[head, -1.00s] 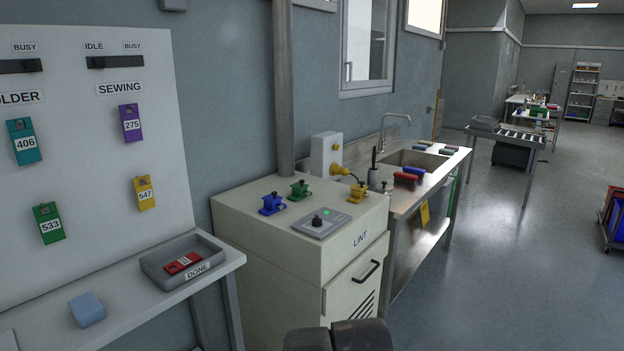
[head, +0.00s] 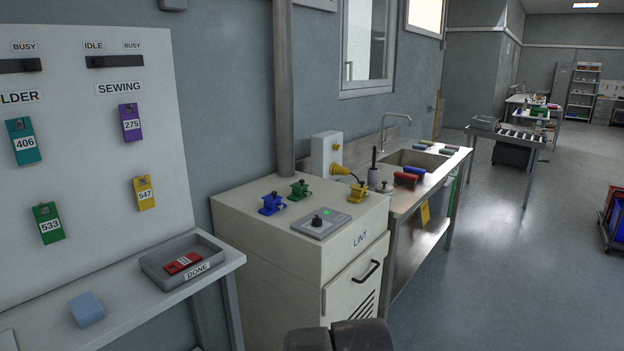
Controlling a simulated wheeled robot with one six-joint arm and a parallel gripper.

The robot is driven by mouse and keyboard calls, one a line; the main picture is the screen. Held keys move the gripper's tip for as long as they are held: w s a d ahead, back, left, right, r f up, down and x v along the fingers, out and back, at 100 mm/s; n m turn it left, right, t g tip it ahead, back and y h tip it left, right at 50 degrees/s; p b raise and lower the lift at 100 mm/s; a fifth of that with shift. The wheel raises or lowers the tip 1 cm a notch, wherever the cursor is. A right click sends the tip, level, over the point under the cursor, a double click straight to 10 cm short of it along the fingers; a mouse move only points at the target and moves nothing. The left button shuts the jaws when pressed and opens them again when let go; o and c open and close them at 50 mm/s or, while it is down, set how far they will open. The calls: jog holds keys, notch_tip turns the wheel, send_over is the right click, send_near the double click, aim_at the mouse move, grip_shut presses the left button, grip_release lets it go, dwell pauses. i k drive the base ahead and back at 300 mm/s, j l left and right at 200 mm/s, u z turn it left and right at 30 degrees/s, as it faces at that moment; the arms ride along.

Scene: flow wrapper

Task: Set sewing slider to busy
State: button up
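The sewing slider (head: 118,62) is a dark horizontal slot on the white board at the upper left, above the SEWING label (head: 121,88). Its small black knob (head: 97,62) sits at the left end, under the IDLE label (head: 93,45). The BUSY label (head: 132,45) is above the right end.
Another slider (head: 22,65) has its knob under BUSY. Numbered tags hang below. A shelf (head: 130,312) with a DONE tray (head: 166,285) and blue block (head: 86,309) juts out under the board. A LINT cabinet (head: 290,262) stands right of it.

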aim_at(99, 61)
jog(key=u, duration=1.6)
